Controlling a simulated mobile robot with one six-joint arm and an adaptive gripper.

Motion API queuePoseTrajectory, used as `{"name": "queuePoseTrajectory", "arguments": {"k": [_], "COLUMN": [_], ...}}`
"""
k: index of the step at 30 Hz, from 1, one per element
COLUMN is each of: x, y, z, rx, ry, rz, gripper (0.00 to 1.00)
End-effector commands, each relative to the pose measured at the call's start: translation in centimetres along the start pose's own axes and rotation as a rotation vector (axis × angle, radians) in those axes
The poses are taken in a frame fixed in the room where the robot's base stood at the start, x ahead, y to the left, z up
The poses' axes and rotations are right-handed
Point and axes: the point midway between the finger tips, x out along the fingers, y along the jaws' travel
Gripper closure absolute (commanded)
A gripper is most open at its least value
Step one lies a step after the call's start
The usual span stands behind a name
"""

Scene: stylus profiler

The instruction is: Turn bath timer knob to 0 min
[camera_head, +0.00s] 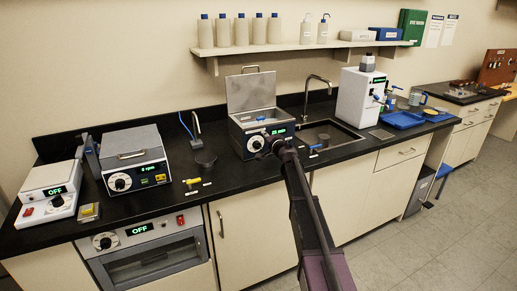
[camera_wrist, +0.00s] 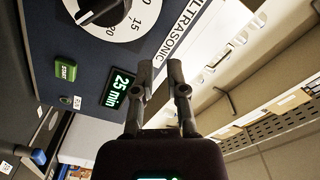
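The ultrasonic bath (camera_head: 246,135) stands on the black counter with its lid raised. Its timer knob (camera_head: 257,143) is on the front panel, left of the green display. In the wrist view the black timer knob (camera_wrist: 100,8) is at the top left, partly cut off, on a white dial marked 15 and 20. The display (camera_wrist: 118,88) reads 25 min. My gripper (camera_head: 270,148) is in front of the panel, near the knob. In the wrist view my gripper (camera_wrist: 160,70) has its two fingertips apart with nothing between them, clear of the knob.
A green START button (camera_wrist: 66,69) is beside the display. The sink (camera_head: 328,134) lies right of the bath. A dark round item (camera_head: 205,160) and a yellow-handled tool (camera_head: 191,182) lie to its left. The counter's front edge runs beneath my arm.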

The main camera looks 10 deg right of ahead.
Motion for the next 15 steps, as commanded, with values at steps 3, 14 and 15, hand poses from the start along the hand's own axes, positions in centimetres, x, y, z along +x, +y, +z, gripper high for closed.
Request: {"name": "queuePoseTrajectory", "arguments": {"k": [3,14,15], "x": [-0.01,0.01,0.01], "y": [-0.01,0.70,0.90], "z": [0.00,-0.24,-0.32], "rx": [-0.001,0.086,0.115], "ry": [0.000,0.000,0.000], "rz": [0.000,0.000,0.000], "gripper": [0.82,0.82,0.82]}}
